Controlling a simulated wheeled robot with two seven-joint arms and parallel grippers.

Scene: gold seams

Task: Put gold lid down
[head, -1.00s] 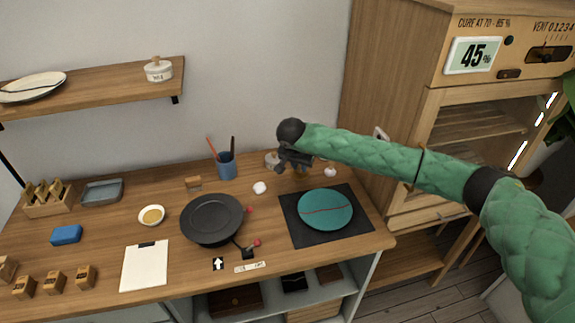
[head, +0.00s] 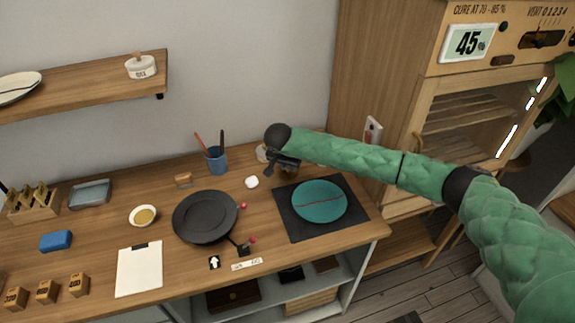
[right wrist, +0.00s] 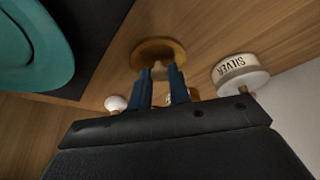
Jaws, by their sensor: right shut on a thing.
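My right gripper (head: 284,163) is at the back of the workbench, behind the dark mat. In the right wrist view its two blue fingers (right wrist: 162,85) are shut on the small knob of the gold lid (right wrist: 158,51), a round golden disc just beyond the fingertips. The lid is close to the wooden top; I cannot tell if it touches. A small golden and white thing (right wrist: 178,97) shows partly between the fingers. In the head view the arm and gripper mostly hide the lid. My left gripper is not in view.
A white pot labelled SILVER (right wrist: 240,74) stands close beside the lid. A teal plate with a red seam (head: 320,201) lies on the dark mat (head: 290,228). A white lump (head: 252,182), a blue cup with tools (head: 217,161) and a black round plate (head: 205,217) are to the left.

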